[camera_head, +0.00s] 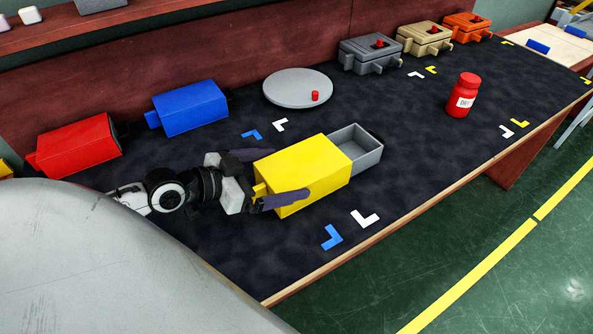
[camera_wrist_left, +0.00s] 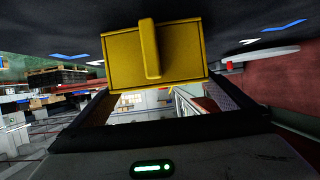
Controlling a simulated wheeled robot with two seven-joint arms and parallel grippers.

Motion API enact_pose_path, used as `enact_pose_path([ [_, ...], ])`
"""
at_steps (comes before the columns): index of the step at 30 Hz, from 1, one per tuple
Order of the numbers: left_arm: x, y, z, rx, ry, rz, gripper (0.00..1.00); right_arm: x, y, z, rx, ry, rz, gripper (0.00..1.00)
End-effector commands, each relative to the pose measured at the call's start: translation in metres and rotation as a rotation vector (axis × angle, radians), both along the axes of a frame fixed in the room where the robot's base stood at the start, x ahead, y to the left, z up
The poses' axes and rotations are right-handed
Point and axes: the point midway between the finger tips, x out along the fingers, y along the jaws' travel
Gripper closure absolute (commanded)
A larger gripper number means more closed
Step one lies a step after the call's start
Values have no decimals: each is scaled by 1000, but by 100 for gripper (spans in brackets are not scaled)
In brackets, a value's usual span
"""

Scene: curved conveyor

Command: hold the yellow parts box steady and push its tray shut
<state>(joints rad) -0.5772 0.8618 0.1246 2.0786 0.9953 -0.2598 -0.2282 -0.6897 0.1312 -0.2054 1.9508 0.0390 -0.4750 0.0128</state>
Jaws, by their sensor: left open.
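The yellow parts box (camera_head: 305,172) lies on the dark mat near the front edge. Its grey tray (camera_head: 357,148) sticks out of the right end, pulled out and empty as far as I can see. My left gripper (camera_head: 277,178) is at the box's left end, its fingers open on either side of the box. In the left wrist view the box's yellow end face (camera_wrist_left: 180,55) with its upright rib fills the space ahead of the open fingers. I cannot tell whether the fingers touch the box. My right gripper is in neither view.
A blue box (camera_head: 190,108) and a red box (camera_head: 78,146) lie behind. A round grey plate (camera_head: 297,88) with a small red piece stands further back. A red bottle (camera_head: 462,95) stands right of the tray, with clear mat between.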

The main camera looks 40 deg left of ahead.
Motion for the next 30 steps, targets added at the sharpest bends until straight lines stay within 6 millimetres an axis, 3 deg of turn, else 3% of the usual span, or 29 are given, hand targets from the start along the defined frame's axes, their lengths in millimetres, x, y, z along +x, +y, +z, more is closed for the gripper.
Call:
enact_pose_path([
  [9,34,-13,-14,-2,-3,1,0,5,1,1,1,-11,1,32],
  [23,43,-17,-19,1,1,-1,0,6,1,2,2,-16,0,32],
  [26,43,-17,-19,1,1,-1,12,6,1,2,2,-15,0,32],
  [30,43,-17,-19,0,0,-1,35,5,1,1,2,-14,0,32],
])
